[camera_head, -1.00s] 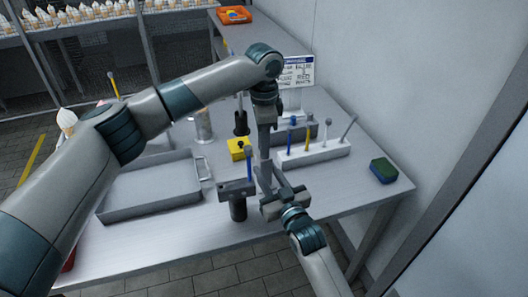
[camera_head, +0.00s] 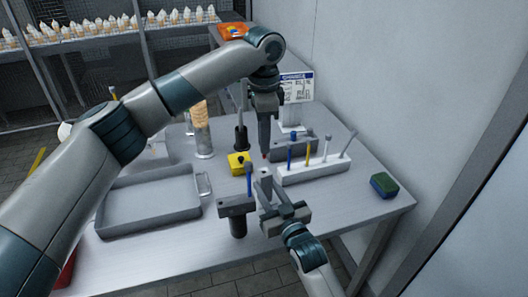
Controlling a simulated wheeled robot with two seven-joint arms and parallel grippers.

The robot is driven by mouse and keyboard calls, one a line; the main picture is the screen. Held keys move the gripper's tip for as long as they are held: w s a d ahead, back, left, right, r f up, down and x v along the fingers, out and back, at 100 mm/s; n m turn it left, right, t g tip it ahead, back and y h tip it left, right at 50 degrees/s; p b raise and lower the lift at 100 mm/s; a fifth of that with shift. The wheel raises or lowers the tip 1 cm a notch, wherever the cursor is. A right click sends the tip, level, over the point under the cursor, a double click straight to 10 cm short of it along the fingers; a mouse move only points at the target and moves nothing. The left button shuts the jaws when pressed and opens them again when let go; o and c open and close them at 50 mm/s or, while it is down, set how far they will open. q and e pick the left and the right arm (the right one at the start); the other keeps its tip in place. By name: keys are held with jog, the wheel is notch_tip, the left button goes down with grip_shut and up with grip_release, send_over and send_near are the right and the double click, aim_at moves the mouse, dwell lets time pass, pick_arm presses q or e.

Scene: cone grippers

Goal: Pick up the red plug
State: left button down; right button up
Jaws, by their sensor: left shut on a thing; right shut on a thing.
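My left gripper (camera_head: 265,150) points straight down above the table. A small red tip, the red plug (camera_head: 265,157), shows at its fingertips; the rest of it is hidden between the fingers. My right gripper (camera_head: 272,186) is just below, near the table's front edge, with its fingers pointing up and away. It is shut on a small grey piece (camera_head: 264,174), whose shape is hard to make out. The red tip is above this piece, with a small gap between them.
A white rack (camera_head: 312,175) with blue, yellow and grey sticks stands right of the grippers. A dark holder (camera_head: 238,222) with a blue stick and a yellow block (camera_head: 238,168) are close on the left. A grey tray (camera_head: 150,222) lies farther left; a green sponge (camera_head: 384,185) lies far right.

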pick_arm(q)
jog(key=shift+r, duration=1.35)
pick_arm(e)
jog(key=o, duration=1.3)
jog(key=v, duration=1.2)
